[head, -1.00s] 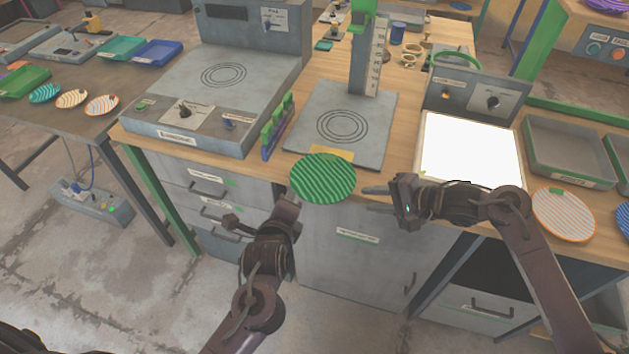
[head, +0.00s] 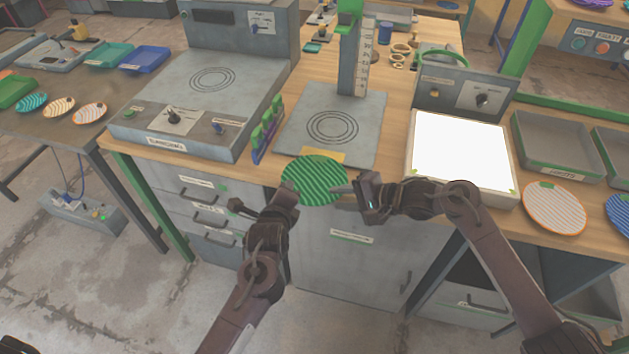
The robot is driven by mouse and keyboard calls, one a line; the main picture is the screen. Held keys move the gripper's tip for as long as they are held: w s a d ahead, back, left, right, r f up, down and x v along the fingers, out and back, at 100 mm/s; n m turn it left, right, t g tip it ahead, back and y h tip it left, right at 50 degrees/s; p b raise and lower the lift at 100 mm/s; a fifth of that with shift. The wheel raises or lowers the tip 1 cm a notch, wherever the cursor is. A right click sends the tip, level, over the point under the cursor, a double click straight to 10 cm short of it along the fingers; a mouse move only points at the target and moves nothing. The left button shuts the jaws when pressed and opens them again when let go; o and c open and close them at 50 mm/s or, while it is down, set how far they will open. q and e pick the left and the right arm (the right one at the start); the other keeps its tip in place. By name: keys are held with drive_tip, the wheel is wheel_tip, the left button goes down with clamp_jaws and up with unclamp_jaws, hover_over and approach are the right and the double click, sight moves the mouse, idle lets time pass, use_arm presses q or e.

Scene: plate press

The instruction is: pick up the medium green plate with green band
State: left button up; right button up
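The green plate (head: 315,181) has dark and light green stripes. It is at the table's front edge, before the press, with its near part past the edge. My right gripper (head: 343,196) is at the plate's right rim; one finger shows over the rim, and the other is hard to make out. It looks open. My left gripper (head: 286,193) is at the plate's lower left rim. Its fingertips are hidden or too small to tell, so I cannot see whether it grips the rim.
Behind the plate stands the press with a grey base (head: 367,140). A green-topped rack (head: 266,137) is to the left. A lit white panel (head: 462,153) and a grey tray (head: 558,150) are to the right. An orange-rimmed striped plate (head: 554,208) lies at the right front edge.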

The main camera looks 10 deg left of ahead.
use_arm(q)
drive_tip(key=shift+w+f, duration=0.15)
drive_tip(key=shift+w, duration=0.2)
use_arm(e)
drive_tip(key=shift+w+a+f, duration=0.1)
drive_tip(key=shift+a+f, duration=0.1)
drive_tip(key=shift+a, duration=0.2)
use_arm(q)
clamp_jaws()
use_arm(e)
clamp_jaws()
